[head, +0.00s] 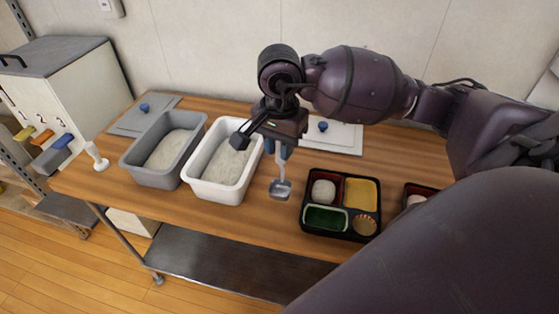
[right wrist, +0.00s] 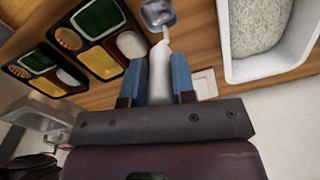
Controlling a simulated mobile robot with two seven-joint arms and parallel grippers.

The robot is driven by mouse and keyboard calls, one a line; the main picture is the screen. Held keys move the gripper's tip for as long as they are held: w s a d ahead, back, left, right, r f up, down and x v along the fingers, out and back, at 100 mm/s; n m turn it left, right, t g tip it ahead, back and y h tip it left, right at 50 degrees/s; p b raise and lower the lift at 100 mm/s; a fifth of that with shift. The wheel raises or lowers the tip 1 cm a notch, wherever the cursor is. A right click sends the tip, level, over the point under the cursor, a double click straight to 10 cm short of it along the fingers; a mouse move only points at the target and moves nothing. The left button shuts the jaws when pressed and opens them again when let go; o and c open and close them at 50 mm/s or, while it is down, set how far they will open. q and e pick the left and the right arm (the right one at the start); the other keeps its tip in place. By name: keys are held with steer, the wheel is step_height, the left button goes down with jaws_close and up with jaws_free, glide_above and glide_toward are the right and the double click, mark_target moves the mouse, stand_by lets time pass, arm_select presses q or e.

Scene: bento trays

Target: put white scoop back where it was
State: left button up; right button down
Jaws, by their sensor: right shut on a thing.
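The white scoop (head: 281,188) has a pale handle and a grey metal-looking bowl. My right gripper (head: 278,151) is shut on its handle and holds it with the bowl hanging down, between the white rice tub and the bento tray. In the right wrist view the white handle (right wrist: 160,72) sits between the two blue fingers, with the bowl (right wrist: 157,13) beyond them. I cannot tell whether the bowl touches the table. The white tub (head: 205,188) holds rice, and its lid (head: 343,138) lies behind my gripper. My left gripper is not in view.
A grey tub (head: 137,168) of rice stands left of the white one, its lid (head: 128,121) behind it. A small white object (head: 97,157) stands near a dispenser (head: 75,85). A filled bento tray (head: 309,221) is to the right, with another beyond it. The wooden table's (head: 235,224) front strip is clear.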

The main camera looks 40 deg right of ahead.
mark_target(280, 165)
step_height(280, 165, down, 4)
steer(key=shift+f, duration=0.15)
stand_by(0.3)
steer(key=shift+f, duration=0.2)
steer(key=c, duration=0.9)
jaws_free()
steer(key=shift+c, duration=0.2)
